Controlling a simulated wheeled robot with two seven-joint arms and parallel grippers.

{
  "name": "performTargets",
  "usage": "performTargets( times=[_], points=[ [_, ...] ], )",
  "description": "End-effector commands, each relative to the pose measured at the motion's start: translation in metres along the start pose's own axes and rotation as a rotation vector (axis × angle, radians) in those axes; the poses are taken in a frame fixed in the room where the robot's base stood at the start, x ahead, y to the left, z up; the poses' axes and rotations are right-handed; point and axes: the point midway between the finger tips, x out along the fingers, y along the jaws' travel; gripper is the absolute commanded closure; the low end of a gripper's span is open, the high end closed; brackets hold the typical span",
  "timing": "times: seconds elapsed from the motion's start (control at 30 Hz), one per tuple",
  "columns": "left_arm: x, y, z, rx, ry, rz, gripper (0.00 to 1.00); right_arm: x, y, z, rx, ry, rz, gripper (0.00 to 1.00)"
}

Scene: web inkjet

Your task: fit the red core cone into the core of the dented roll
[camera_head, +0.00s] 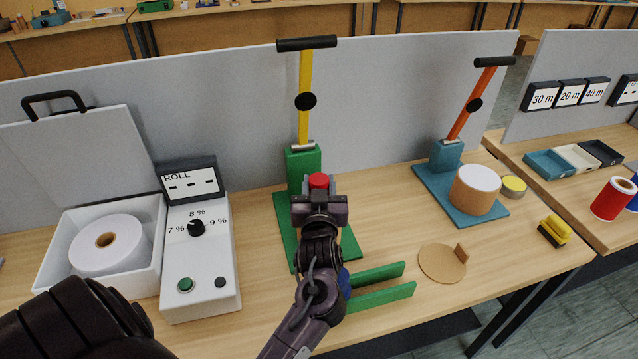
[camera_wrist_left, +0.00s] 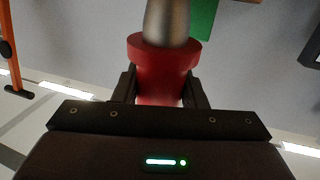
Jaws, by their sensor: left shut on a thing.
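My left gripper (camera_head: 320,200) is shut on the red core cone (camera_head: 319,180), in front of the green lever stand. In the left wrist view the red core cone (camera_wrist_left: 163,65) sits between the fingers, its wide rim clear of them. A metallic rounded piece (camera_wrist_left: 167,20) adjoins the rim; I cannot tell whether it is part of the cone. A white roll (camera_head: 85,262) with a brown core (camera_head: 106,240) lies in an open white box (camera_head: 150,215) at the left. I cannot make out a dent in it. My right gripper is not in view.
The green stand (camera_head: 303,165) has a yellow lever; two green bars (camera_head: 380,298) lie in front. A control box (camera_head: 198,270) stands beside the white box. A teal stand (camera_head: 440,185) with a brown white-topped cylinder (camera_head: 476,192) is at right. A cork disc (camera_head: 440,262) lies near clear tabletop.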

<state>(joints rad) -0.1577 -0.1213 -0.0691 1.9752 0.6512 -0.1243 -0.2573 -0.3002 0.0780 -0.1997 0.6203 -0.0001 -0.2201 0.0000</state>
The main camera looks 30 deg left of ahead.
Motion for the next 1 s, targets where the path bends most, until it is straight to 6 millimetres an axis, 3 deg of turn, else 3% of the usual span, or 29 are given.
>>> performTargets(
  times=[0.43,0.47,0.63,1.0],
  points=[
    [0.000,0.000,0.012,-0.001,0.001,0.000,0.88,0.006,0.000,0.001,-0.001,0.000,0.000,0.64],
    [0.000,0.000,0.011,-0.001,0.001,0.000,0.59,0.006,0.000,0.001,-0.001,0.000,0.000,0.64],
    [0.000,0.000,0.011,-0.001,0.001,0.000,0.37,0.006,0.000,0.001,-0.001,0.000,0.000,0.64],
    [0.000,0.000,0.008,0.000,-0.001,0.000,0.36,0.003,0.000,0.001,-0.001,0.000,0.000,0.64]
  ],
)
